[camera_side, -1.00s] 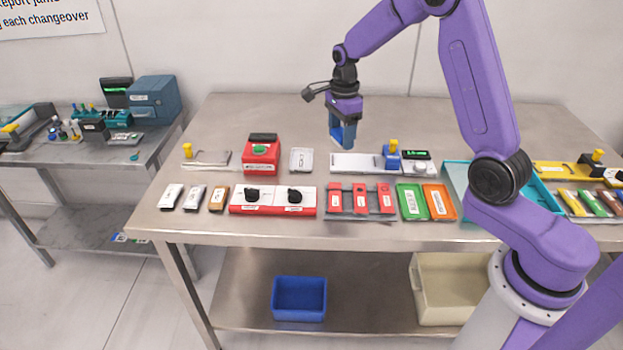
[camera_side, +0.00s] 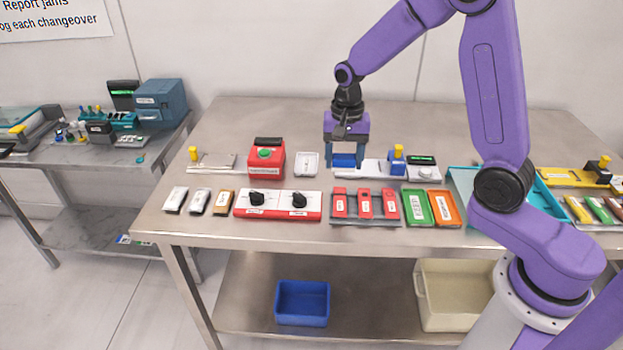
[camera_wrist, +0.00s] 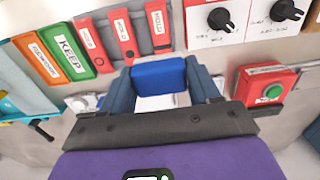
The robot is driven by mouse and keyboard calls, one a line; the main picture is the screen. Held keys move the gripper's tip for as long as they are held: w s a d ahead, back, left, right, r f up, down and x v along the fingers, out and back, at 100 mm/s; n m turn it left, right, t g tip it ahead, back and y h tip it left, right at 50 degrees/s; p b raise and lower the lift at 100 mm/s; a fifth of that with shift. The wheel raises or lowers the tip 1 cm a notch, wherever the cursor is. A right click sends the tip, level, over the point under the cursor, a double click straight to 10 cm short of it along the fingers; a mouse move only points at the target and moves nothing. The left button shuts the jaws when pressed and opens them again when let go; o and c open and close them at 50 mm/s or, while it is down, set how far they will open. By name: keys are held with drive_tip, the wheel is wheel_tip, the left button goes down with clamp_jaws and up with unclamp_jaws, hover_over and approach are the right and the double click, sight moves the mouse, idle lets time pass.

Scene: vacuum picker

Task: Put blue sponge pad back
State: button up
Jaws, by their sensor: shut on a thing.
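The blue sponge pad (camera_side: 344,160) is between the fingers of my gripper (camera_side: 346,158) in the side view. It also shows in the wrist view as a bright blue block (camera_wrist: 158,75) between the two dark blue fingers of my gripper (camera_wrist: 160,88). The gripper is shut on the pad. In the side view the pad appears in front of a long white plate (camera_side: 378,170); I cannot tell whether it touches anything below. The lower part of the pad's surroundings is partly hidden by the fingers.
A small white tray (camera_side: 307,165) and a red box with a green button (camera_side: 266,160) lie to the left. A red-and-white knob panel (camera_side: 277,205), a rack of red blocks (camera_side: 365,222), a green tray (camera_side: 416,207) and an orange tray (camera_side: 443,207) line the front.

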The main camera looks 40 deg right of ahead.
drive_tip(key=w+f, duration=0.3)
drive_tip(key=w, duration=0.3)
hover_over(311, 186)
drive_tip(key=s, duration=0.1)
drive_tip(key=f, duration=0.4)
drive_tip(key=shift+s, duration=0.2)
drive_tip(key=shift+w+f, duration=0.5)
drive_tip(key=shift+f, duration=0.15)
drive_tip(key=shift+w+f, duration=0.1)
drive_tip(key=shift+f, duration=1.5)
drive_tip(key=shift+f, duration=0.1)
drive_tip(key=o, duration=1)
